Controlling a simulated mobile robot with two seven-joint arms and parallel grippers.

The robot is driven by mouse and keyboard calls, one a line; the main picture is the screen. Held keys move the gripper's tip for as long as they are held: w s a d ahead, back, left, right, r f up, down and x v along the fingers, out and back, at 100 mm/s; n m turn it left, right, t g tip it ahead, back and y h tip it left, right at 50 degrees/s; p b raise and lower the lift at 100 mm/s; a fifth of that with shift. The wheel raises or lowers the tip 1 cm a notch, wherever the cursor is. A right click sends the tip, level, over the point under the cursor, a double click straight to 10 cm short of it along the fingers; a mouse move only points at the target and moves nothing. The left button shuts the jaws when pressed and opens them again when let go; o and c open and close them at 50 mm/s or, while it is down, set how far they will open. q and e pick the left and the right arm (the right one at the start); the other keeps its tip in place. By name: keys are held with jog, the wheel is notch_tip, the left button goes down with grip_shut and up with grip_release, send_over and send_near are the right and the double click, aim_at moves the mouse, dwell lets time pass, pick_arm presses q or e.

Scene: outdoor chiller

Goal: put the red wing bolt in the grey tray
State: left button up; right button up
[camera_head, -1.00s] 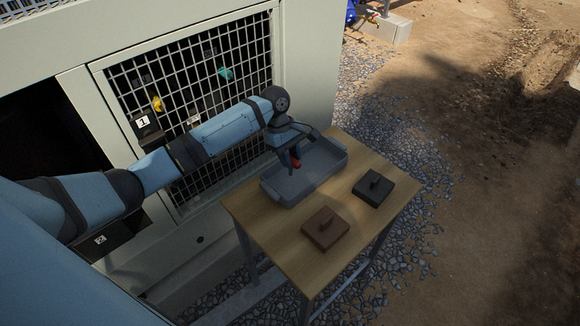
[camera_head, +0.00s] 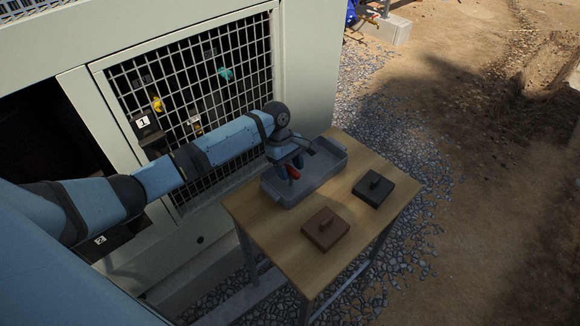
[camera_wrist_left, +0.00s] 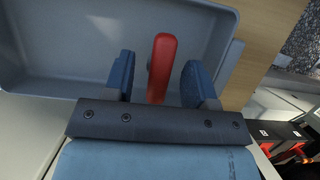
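The red wing bolt (camera_head: 293,172) shows inside the outline of the grey tray (camera_head: 326,181), towards its near left end. In the left wrist view the bolt (camera_wrist_left: 161,68) is a long red bar in front of the tray's floor. I cannot tell whether it touches that floor. My left gripper (camera_head: 290,167) is low over the tray. Its two blue fingers (camera_wrist_left: 158,80) stand apart on either side of the bolt, with a gap at each side. The grey tray (camera_wrist_left: 60,55) fills the upper left of the wrist view. My right gripper is not in view.
The tray stands on a wooden table (camera_head: 265,222). A brown block (camera_head: 325,229) and a black block (camera_head: 372,188), each with a knob, sit in front of it. A chiller cabinet with a wire grille (camera_head: 240,60) stands behind.

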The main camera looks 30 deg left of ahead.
pick_arm(q)
jog(key=v, duration=1.2)
jog(key=shift+r, duration=0.15)
